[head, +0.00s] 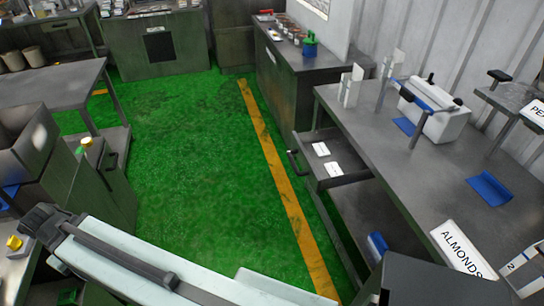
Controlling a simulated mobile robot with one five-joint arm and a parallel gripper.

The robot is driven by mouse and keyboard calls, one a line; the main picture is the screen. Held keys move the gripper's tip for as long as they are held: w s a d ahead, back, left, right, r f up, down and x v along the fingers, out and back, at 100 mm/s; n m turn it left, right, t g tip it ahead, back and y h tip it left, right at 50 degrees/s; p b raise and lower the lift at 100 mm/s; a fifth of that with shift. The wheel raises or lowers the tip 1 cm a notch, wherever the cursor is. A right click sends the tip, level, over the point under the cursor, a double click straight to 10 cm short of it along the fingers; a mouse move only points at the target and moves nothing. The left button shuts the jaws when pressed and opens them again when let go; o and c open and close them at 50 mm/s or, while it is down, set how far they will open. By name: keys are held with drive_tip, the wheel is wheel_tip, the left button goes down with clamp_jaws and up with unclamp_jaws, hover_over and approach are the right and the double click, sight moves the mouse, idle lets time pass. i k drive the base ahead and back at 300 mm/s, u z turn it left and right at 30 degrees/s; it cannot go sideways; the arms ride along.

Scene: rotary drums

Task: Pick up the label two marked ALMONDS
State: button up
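A white plate printed ALMONDS (462,250) is at the lower right, at the near part of the grey table (440,180). Two small white labels (320,149) (333,168) lie apart in the open drawer (338,182) under the table's left side. Their print is too small to read, so I cannot tell whether either is marked ALMONDS. My pale arm crosses the bottom left of the view. I see no gripper fingers.
A white-and-blue device (433,112) and blue pieces (489,188) sit on the table. The green floor (200,170) with a yellow line is clear. A dark cabinet (290,95) stands behind. Benches line the left.

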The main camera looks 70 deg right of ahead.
sight(332, 169)
drive_tip(key=z, duration=3.15)
drive_tip(key=k, duration=1.25)
drive_tip(key=u, duration=0.4)
drive_tip(key=i, duration=1)
drive_tip(key=z, duration=2.05)
